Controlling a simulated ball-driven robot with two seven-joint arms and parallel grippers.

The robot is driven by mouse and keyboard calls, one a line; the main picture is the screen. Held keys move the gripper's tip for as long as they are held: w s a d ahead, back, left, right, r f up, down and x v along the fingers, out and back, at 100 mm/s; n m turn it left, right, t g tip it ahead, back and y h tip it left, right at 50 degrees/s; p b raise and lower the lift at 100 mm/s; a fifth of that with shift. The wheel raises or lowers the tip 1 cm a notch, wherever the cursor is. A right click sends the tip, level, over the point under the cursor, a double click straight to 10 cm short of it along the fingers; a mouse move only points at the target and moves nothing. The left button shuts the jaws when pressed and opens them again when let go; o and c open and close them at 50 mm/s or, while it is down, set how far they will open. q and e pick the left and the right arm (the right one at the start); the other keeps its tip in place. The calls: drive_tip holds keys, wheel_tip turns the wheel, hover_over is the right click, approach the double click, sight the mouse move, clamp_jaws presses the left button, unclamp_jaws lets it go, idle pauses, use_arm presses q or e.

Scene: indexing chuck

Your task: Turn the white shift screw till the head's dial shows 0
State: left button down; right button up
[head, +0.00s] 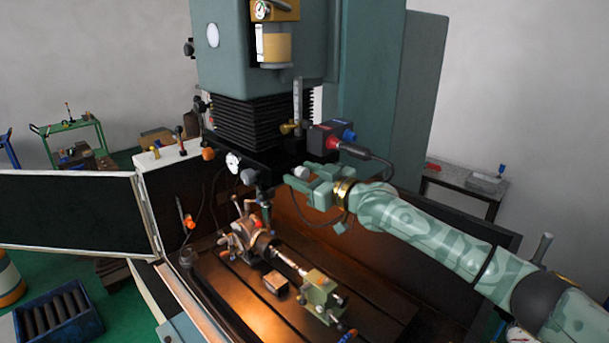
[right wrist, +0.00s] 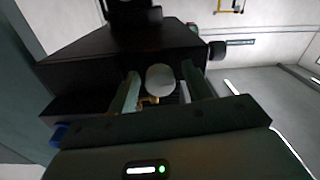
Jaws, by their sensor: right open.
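The white shift screw shows as a pale rounded knob (right wrist: 160,77) in the right wrist view. In the head view a small white knob (head: 302,172) shows at the fingertips of my right gripper (head: 304,181). In the right wrist view my right gripper (right wrist: 158,92) is open, with one finger on each side of the knob and a gap visible on both sides. A small round white dial (head: 233,162) is on the machine to the left; its reading is too small to tell. My left gripper is not in view.
An indexing chuck (head: 250,240) and a tailstock (head: 320,292) stand on the machine table (head: 365,305) below my right gripper. A black box with a cable (head: 326,140) is just above it. An open door panel (head: 75,213) is at the left.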

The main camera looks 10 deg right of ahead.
drive_tip(key=c, duration=1)
drive_tip(key=shift+o, duration=0.2)
drive_tip(key=shift+m, duration=0.3)
drive_tip(key=m+p, duration=0.1)
drive_tip(key=m, duration=0.8)
drive_tip(key=shift+p, duration=0.3)
drive_tip(key=m+p, duration=0.1)
drive_tip(key=m, duration=0.4)
drive_tip(key=shift+r+m, duration=0.1)
drive_tip(key=shift+m, duration=0.2)
drive_tip(key=m+p, duration=0.3)
drive_tip(key=m, duration=0.3)
drive_tip(key=shift+m+t, duration=0.3)
